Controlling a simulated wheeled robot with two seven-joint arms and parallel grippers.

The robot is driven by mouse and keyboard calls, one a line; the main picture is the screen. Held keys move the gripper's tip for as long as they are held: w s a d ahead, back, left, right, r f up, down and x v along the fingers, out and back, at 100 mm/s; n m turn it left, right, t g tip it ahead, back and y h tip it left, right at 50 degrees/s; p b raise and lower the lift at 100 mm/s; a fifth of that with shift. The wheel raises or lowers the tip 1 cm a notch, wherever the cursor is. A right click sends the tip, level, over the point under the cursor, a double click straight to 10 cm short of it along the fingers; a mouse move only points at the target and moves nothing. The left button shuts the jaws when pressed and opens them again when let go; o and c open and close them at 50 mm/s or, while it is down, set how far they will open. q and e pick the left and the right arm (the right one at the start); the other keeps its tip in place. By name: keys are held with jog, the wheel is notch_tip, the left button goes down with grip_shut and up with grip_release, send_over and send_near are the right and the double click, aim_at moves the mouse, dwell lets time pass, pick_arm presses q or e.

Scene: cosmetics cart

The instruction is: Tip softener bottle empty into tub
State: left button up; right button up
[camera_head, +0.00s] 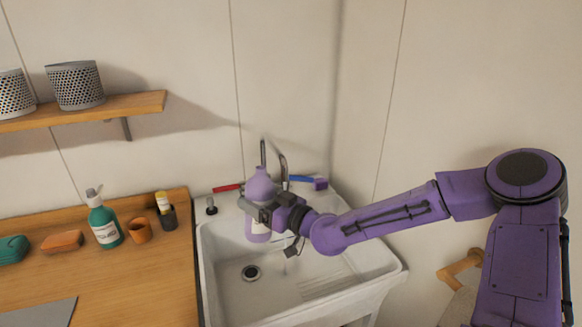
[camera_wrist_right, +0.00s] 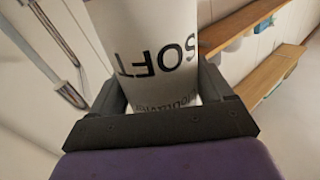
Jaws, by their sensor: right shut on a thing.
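The softener bottle (camera_head: 259,184) is pale purple with a white label, and stands about upright over the back of the white tub (camera_head: 221,295). My right gripper (camera_head: 262,207) is shut around its middle. In the right wrist view, the bottle (camera_wrist_right: 150,45) fills the space between the fingers of the right gripper (camera_wrist_right: 155,108), and its label reads "SOFT" upside down. The tub is a sink-like basin with a round drain and a ribbed slope. Whether the bottle touches the tub is hard to tell. My left gripper is not in view.
A tap (camera_head: 283,165) and a blue brush (camera_head: 305,181) are at the tub's back. A wooden shelf (camera_head: 135,104) hangs on the wall.

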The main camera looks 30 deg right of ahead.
aim_at(261, 168)
jog(key=shift+d+r+m+t, duration=0.15)
jog(key=shift+r+m, duration=0.05)
jog(key=shift+m, duration=0.55)
jog(key=shift+d+r+m+t, duration=0.15)
jog(key=shift+r+m, duration=0.05)
jog(key=shift+m, duration=0.55)
jog(key=m, duration=0.1)
jog(key=d+r+m, duration=0.1)
jog(key=m, duration=0.1)
jog(key=shift+r+m+t, duration=0.3)
jog(key=shift+t, duration=0.1)
jog(key=r+m, duration=0.1)
jog(key=a+r+m, duration=0.1)
jog(key=m, duration=0.1)
jog(key=shift+m+t+h, duration=0.3)
jog(key=shift+h, duration=0.1)
jog(key=r+m, duration=0.1)
jog(key=m, duration=0.1)
jog(key=a+r+m+h+p, duration=0.1)
jog(key=m, duration=0.1)
jog(key=shift+r+t, duration=0.3)
jog(key=shift+d+r+m+h, duration=0.3)
jog(key=shift+d+r+m, duration=0.25)
jog(key=shift+m, duration=0.65)
jog(key=shift+r+m, duration=0.35)
jog(key=shift+m, duration=0.15)
jog(key=shift+d+r+m+h, duration=0.15)
jog(key=shift+r+m+h, duration=0.6)
jog(key=shift+m, duration=0.75)
